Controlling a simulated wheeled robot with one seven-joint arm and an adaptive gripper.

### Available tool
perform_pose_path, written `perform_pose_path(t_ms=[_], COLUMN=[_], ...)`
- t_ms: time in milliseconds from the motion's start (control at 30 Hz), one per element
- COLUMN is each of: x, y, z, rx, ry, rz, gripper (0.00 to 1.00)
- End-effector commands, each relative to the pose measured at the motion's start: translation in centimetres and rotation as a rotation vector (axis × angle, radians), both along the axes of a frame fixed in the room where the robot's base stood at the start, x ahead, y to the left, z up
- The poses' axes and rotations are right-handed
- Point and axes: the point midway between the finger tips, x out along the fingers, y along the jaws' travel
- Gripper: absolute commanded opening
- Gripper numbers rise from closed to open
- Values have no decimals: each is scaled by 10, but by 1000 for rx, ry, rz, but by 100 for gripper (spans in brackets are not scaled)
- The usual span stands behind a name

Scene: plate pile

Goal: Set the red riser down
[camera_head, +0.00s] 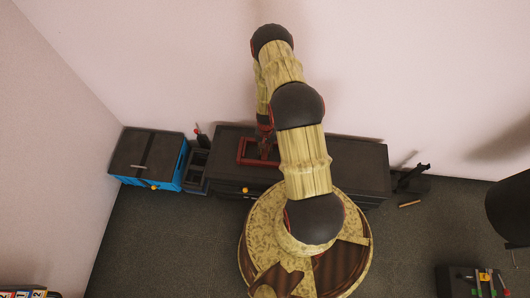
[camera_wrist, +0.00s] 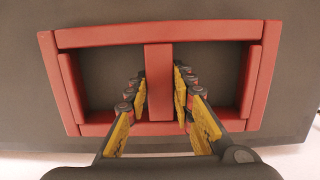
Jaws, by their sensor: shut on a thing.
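The red riser (camera_wrist: 157,34) is a rectangular frame with a bar across its middle. It fills much of the wrist view, over a dark flat top. My gripper (camera_wrist: 161,88) has its yellow-padded fingers on either side of the middle bar and is shut on it. In the head view the riser (camera_head: 241,150) is at the left half of the long dark cabinet's top, and my gripper (camera_head: 266,146) is above it, partly hidden by my arm. I cannot tell whether the riser touches the top.
The long dark cabinet (camera_head: 355,162) stands against the wall, its right half clear. A blue toolbox (camera_head: 165,166) with a dark lid and a small dark bin (camera_head: 194,172) stand to its left. A dark tool stand (camera_head: 412,180) is to its right. A black case (camera_head: 458,284) with tools is at lower right.

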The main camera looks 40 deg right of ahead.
Motion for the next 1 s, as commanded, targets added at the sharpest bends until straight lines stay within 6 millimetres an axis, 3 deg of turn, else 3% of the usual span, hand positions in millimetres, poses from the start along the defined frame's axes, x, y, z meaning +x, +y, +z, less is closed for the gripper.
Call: perform_pose_path(t_ms=[233,267,567,867,1000], x=[1,0,0,0,2], y=[0,0,0,0,-1], z=[-2,-2,-1,0,10], rx=[-1,-1,-1,-1,-1], ry=[-1,-1,-1,-1,-2], rz=[0,0,0,0,1], gripper=[0,25,42,42,42])
